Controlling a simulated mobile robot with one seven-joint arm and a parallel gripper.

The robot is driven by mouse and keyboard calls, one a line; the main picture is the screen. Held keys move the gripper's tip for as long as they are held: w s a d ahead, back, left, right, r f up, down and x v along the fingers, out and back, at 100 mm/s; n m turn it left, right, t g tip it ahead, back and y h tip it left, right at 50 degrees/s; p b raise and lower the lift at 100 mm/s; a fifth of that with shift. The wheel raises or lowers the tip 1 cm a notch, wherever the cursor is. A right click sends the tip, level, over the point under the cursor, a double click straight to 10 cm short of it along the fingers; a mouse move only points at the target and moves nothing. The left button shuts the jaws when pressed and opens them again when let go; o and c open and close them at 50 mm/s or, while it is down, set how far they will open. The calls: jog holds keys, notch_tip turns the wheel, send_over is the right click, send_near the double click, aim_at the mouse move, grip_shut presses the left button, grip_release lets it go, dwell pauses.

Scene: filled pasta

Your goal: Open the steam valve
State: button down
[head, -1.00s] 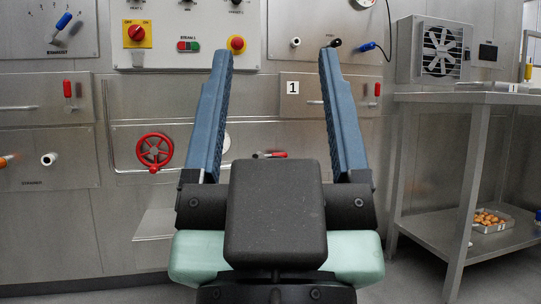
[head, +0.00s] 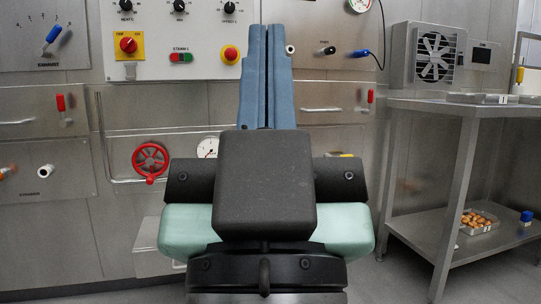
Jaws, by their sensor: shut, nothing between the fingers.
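A red handwheel (head: 151,160) sits on a pipe low on the steel wall, left of my gripper in the head view. It has a red handle knob at its lower edge. No readable label marks it as the steam valve. A round white gauge (head: 207,148) is just right of it, partly covered by my gripper. My gripper (head: 267,30) has long blue fingers that are together and empty. It points up and forward at the wall, in the middle of the view and apart from the handwheel in the picture.
The control panel (head: 215,60) above has black knobs, a red-on-yellow switch, a green-red switch and a red button. A steel table (head: 430,103) with a fan unit (head: 427,55) stands at the right.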

notch_tip(320, 180, up, 22)
jog(key=p, duration=1.9)
jog(key=shift+r+p, duration=0.25)
jog(key=shift+p, duration=0.15)
jog(key=shift+w, duration=0.15)
